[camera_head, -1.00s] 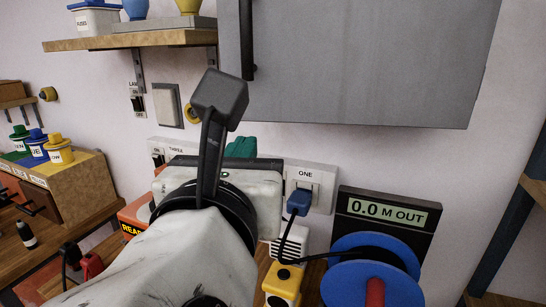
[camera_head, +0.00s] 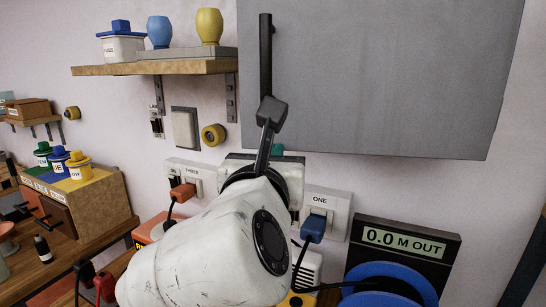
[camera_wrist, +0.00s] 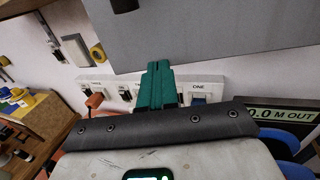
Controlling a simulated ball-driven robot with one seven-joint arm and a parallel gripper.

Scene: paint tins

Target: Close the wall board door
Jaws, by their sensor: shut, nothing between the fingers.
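The wall board door (camera_head: 390,75) is a plain grey panel on the wall, filling the upper right of the head view. A long black upright handle (camera_head: 265,55) is near its left edge. I cannot tell from these views how far it stands open. In the wrist view its lower part (camera_wrist: 200,30) crosses the top. My gripper (camera_wrist: 158,68) has teal fingers, shut together and empty, pointing toward the panel's lower edge. In the head view my wrist hides most of the gripper; only a bit of teal shows just below the panel, right of the handle.
Below the panel are wall sockets (camera_head: 328,207) with a blue plug (camera_head: 313,228) and an orange plug (camera_head: 183,192). A black display (camera_head: 405,243) and blue reel (camera_head: 390,283) stand lower right. A wooden shelf (camera_head: 160,68) with pots is left of the panel.

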